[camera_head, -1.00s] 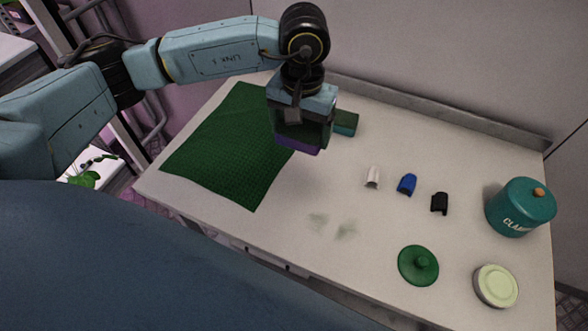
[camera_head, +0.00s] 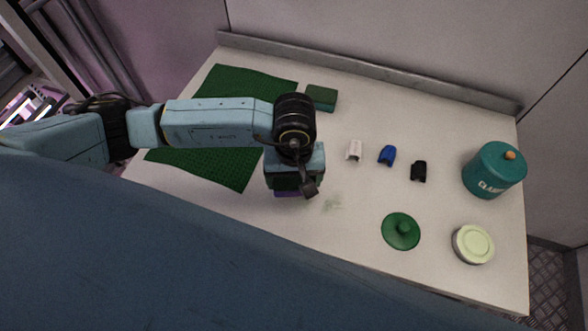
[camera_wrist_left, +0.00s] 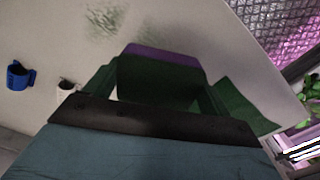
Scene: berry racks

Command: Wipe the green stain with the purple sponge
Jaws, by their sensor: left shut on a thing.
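My left gripper (camera_head: 293,183) is shut on the purple sponge (camera_head: 288,193), low over the table's front part. Only a thin purple strip of the sponge shows below the jaws, and I cannot tell whether it touches the tabletop. In the left wrist view the purple edge (camera_wrist_left: 165,50) lies beyond a dark green face between the fingers. A faint green stain (camera_head: 333,202) lies just right of the sponge. The left wrist view shows the green smudges (camera_wrist_left: 104,20) on the bare top beyond the sponge. My right gripper is out of view.
A green mat (camera_head: 225,172) lies at left, partly under my arm. A green-teal sponge (camera_head: 321,98) is behind. White (camera_head: 354,151), blue (camera_head: 387,155) and black (camera_head: 418,171) pieces stand right, with a green lid (camera_head: 401,231), pale-lidded jar (camera_head: 473,245) and teal canister (camera_head: 494,170).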

